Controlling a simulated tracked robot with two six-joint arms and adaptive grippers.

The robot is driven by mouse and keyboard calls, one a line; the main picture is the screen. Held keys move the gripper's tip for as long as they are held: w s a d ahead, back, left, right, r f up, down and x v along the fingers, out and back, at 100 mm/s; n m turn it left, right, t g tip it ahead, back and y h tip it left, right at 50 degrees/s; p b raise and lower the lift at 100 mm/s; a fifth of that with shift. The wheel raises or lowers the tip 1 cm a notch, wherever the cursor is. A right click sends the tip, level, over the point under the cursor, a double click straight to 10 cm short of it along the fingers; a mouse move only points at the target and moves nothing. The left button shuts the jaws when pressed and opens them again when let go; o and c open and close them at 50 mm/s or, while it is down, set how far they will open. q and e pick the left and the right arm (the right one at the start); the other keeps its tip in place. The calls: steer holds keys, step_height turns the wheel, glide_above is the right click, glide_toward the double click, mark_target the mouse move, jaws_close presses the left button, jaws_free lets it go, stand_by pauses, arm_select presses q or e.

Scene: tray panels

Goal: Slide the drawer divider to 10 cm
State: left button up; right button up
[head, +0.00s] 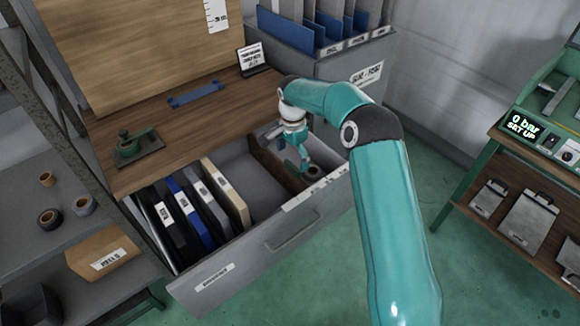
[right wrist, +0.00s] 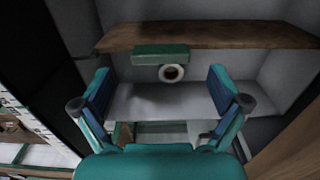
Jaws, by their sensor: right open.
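The drawer (head: 290,231) is pulled open below the wooden worktop. The divider (head: 267,165) is a brown wooden board standing across the drawer, right of its middle. In the right wrist view the divider (right wrist: 215,37) spans the top, with a green block (right wrist: 160,55) and a pale ring (right wrist: 171,73) at its near side. My right gripper (head: 304,163) reaches down into the drawer, right of the divider. Its two fingers stand wide apart with nothing between the tips (right wrist: 160,88); the divider is beyond them. A white strip (head: 301,196) lies on the drawer's front rim; its marks are unreadable. My left gripper is out of view.
Several upright folders (head: 186,210) fill the drawer's left part; a bare gap lies between them and the divider. A green tool (head: 138,145) and a blue bar (head: 196,95) lie on the worktop. A green-framed bench (head: 500,150) stands at right.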

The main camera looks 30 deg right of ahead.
mark_target(293, 165)
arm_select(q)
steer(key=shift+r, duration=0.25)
arm_select(e)
steer(key=shift+f, duration=2.2)
steer(key=c, duration=1.7)
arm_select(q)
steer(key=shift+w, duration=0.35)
arm_select(e)
steer(key=d, duration=0.5)
steer(key=shift+w, duration=0.2)
steer(key=o, duration=1.7)
